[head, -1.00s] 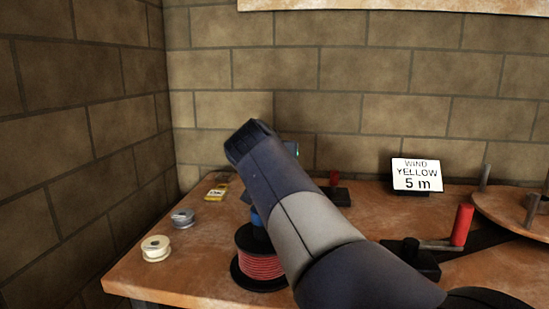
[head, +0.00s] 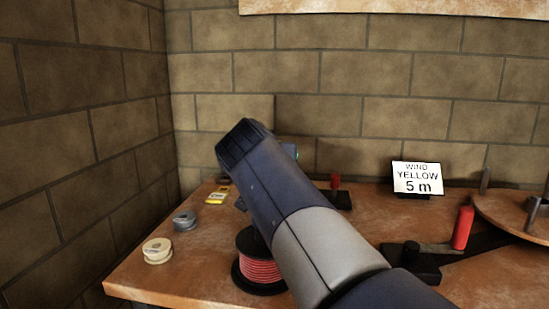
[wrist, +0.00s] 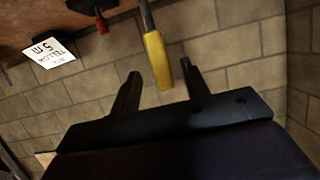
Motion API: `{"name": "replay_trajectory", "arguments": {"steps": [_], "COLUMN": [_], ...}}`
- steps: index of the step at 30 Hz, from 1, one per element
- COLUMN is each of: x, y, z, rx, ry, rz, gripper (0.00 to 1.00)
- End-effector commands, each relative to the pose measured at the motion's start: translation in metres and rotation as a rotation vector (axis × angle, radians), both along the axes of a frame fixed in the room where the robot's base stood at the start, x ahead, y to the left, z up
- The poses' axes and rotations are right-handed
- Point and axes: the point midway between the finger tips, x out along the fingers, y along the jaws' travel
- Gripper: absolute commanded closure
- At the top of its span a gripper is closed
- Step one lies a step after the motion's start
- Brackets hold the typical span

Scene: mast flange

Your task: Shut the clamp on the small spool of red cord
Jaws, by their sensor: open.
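The spool of red cord (head: 262,269) stands on the bench in the head view, black-flanged, with my arm covering its right and upper part. In the wrist view a yellow handle (wrist: 157,58) on a grey metal bar comes in from the top. It appears between the two fingers of my gripper (wrist: 160,70), which are apart, with a gap on each side of it. I cannot tell how deep the handle sits between them. The handle looks like the clamp's lever, but the clamp's body is hidden behind my arm in the head view.
A grey spool (head: 184,220), a cream spool (head: 157,250) and a yellow item (head: 217,196) are on the left. A small red handle (head: 335,181) stands behind my arm. A sign (head: 417,177), a red crank grip (head: 463,228) and a round wooden disc (head: 515,205) are on the right.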

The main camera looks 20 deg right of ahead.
Motion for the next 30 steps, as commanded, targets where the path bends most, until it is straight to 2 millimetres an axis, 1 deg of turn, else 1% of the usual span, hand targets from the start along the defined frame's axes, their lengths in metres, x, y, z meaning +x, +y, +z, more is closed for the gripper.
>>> {"name": "replay_trajectory", "arguments": {"steps": [1, 6, 12, 16, 24, 27, 30], "x": [-0.009, -0.035, -0.051, -0.053, -0.053, -0.050, -0.043], "y": [0.007, 0.024, 0.035, 0.036, 0.036, 0.033, 0.028], "z": [0.007, 0.017, 0.022, 0.023, 0.023, 0.021, 0.018], "rx": [0.000, 0.001, 0.000, 0.001, 0.000, 0.000, 0.000], "ry": [-0.005, -0.004, -0.001, 0.001, 0.001, 0.001, 0.001], "rz": [0.004, 0.004, 0.002, 0.000, -0.001, -0.002, -0.004], "gripper": [0.56, 0.56, 0.56, 0.56, 0.56, 0.56, 0.56]}}
